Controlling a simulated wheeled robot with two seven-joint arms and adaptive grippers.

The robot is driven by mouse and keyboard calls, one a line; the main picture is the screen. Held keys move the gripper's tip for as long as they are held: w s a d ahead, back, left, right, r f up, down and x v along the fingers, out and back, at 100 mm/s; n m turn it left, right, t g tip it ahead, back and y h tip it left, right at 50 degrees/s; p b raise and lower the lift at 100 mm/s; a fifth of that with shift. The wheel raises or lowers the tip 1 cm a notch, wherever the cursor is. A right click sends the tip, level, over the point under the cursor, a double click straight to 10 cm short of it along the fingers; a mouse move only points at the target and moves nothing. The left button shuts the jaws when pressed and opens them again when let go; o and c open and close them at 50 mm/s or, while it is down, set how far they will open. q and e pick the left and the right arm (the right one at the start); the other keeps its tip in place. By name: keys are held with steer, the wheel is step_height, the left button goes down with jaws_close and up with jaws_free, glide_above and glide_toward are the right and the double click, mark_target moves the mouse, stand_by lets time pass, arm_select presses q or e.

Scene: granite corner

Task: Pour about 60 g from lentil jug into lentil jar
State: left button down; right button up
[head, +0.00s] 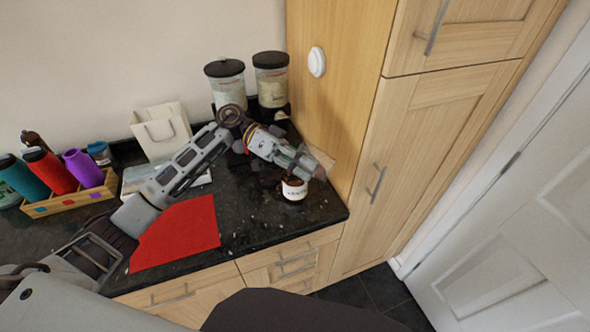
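The lentil jar (294,190) is a small white pot with dark lettering, standing upright on the dark counter near its right front corner. Brown contents show at its mouth. My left gripper (308,164) is just above and behind the jar, at the end of the arm reaching in from the left. It appears shut on a brownish, see-through vessel, likely the lentil jug (319,157), which looks tilted and is partly hidden by the fingers. Whether anything flows from it is too small to tell. My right gripper is out of view.
Two black-lidded canisters (226,82) (271,80) stand at the back corner beside the tall wooden cabinet (345,95). A white paper bag (161,131), a wooden crate of colourful bottles (70,197) and a red mat (178,233) are to the left. Small pale specks dot the counter.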

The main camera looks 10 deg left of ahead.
arm_select(q)
steer(key=shift+s+d+f+y+b, duration=0.1)
steer(key=shift+d+f+y+b, duration=0.2)
steer(key=shift+y+b, duration=0.15)
steer(key=shift+p, duration=0.55)
steer(key=shift+s+d+f+t+y+p, duration=0.1)
steer(key=shift+d+f+t+y+p, duration=0.3)
steer(key=shift+y+p, duration=0.9)
steer(key=shift+d+y+p, duration=0.25)
steer(key=shift+y+p, duration=0.1)
steer(key=shift+p, duration=2.4)
steer(key=shift+s+d+f+t+y, duration=0.1)
steer(key=shift+d+f+t+y, duration=0.1)
steer(key=shift+f+t+y, duration=0.45)
steer(key=s+d+f+t+y, duration=0.2)
steer(key=d+f+y, duration=0.3)
steer(key=f+y, duration=0.3)
steer(key=shift+d+f+y, duration=0.2)
steer(key=shift+f+y, duration=0.15)
steer(key=shift+f, duration=0.7)
steer(key=shift+t, duration=0.25)
